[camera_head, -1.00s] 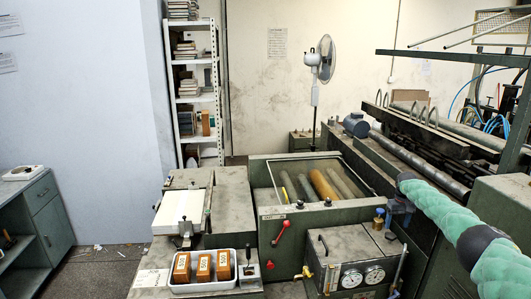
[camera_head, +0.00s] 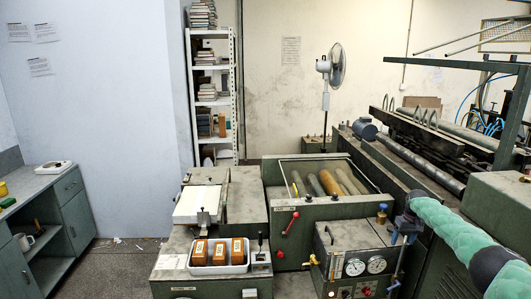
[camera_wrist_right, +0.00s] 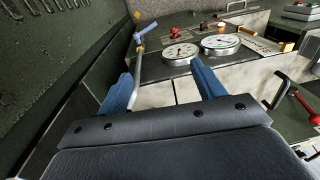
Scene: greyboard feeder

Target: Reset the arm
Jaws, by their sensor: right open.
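My right arm comes in from the right in the head view, wrapped in a green sleeve. Its gripper (camera_head: 405,229) hangs in front of the green machine, to the right of the gauge box. In the right wrist view the two blue fingers (camera_wrist_right: 163,88) stand apart with nothing held between them. My left gripper is not in view.
The gauge box (camera_head: 350,238) with two dials is close to the right gripper. A white tray (camera_head: 218,268) with several brown blocks sits on the left machine top. A grey cabinet (camera_head: 75,215) stands at far left. Open floor (camera_head: 115,270) lies between.

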